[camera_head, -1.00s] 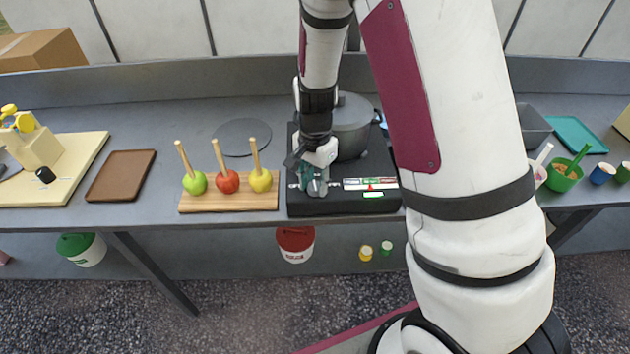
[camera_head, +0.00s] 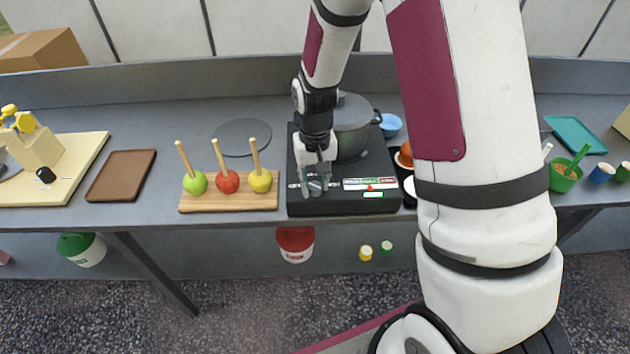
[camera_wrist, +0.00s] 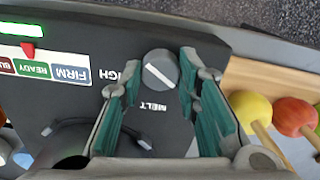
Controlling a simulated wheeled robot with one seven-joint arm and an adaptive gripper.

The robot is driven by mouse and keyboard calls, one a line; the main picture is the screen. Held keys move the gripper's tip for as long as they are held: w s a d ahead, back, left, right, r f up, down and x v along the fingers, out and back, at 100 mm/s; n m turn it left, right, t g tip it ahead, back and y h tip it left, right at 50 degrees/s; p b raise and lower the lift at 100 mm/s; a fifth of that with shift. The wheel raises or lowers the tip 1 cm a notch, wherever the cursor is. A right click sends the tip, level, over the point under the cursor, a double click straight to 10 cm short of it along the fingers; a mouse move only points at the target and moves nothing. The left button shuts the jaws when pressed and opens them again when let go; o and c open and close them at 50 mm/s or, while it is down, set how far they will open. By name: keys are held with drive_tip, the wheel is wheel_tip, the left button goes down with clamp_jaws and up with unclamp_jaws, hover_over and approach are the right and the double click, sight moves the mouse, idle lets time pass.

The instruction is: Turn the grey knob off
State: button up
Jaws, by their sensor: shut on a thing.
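The grey knob (camera_wrist: 160,69) is round with a white line across its face, on the front of the black cooker (camera_head: 305,206). In the wrist view the line slants from upper left to lower right. The word MELT shows below the knob and HIGH to its left, both upside down. My gripper (camera_wrist: 161,72) has its green-padded fingers on either side of the knob, shut on it. In the head view my gripper (camera_head: 315,190) is at the cooker's front left and hides most of the knob.
A grey pot (camera_head: 352,125) stands on the cooker behind my gripper. A gauge strip (camera_head: 370,183) with a red pointer and a lit green bar (camera_head: 373,195) is right of the knob. A wooden board (camera_head: 230,202) with three apples on sticks stands close on the left.

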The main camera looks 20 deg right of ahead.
sight(314, 185)
drive_tip(key=shift+n, duration=1.5)
drive_tip(key=o, duration=1.2)
wheel_tip(314, 185, up, 12)
drive_tip(key=shift+r, duration=0.1)
